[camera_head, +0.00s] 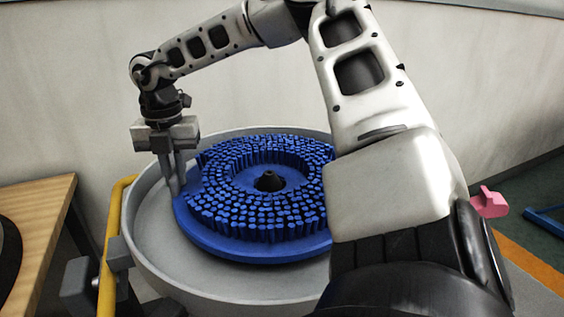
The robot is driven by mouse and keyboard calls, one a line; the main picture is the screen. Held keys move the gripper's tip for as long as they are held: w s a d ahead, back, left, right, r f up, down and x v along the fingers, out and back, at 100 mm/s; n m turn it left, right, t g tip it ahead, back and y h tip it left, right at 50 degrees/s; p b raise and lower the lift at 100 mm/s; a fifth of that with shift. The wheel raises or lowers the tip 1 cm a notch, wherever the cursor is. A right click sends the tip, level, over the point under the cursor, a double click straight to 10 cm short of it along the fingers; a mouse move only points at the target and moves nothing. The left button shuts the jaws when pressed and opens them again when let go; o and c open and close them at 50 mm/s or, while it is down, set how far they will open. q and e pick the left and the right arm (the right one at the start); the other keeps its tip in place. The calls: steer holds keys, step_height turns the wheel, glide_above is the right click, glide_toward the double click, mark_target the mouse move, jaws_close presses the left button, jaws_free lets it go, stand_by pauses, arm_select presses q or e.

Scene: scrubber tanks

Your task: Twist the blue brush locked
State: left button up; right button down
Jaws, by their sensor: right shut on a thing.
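The blue brush (255,247) is a round disc with several rings of upright blue bristles and a dark hub (269,181) in the middle. It lies bristles up in a round grey tray (185,273). My right arm comes in from the lower right, arches over the back and reaches down on the left. Its gripper (177,188) points down and is shut on the brush's left rim. The brush's right part is hidden behind my arm. My left gripper is not in view.
A yellow bar (112,240) runs along the tray's left side. A wooden table (40,215) with a dark round thing (8,255) stands at the left. A pale wall rises behind the tray. A small pink thing (489,201) shows at the right, beside my arm.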

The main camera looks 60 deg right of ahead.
mark_target(187, 174)
steer(key=shift+w+d+m, duration=0.3)
steer(key=shift+d+m, duration=0.15)
steer(key=shift+d, duration=0.15)
steer(key=shift+w+d+m, duration=0.25)
steer(key=shift+d+m, duration=0.2)
steer(key=shift+d, duration=0.15)
steer(key=shift+d, duration=0.1)
steer(key=shift+w+d+m, duration=0.25)
steer(key=shift+d+m, duration=0.15)
steer(key=shift+d, duration=0.2)
steer(key=shift+w+d+m, duration=0.2)
steer(key=shift+d+m, duration=0.2)
steer(key=shift+d, duration=0.15)
steer(key=c, duration=1.4)
jaws_free()
steer(key=shift+o, duration=0.2)
steer(key=shift+f, duration=0.1)
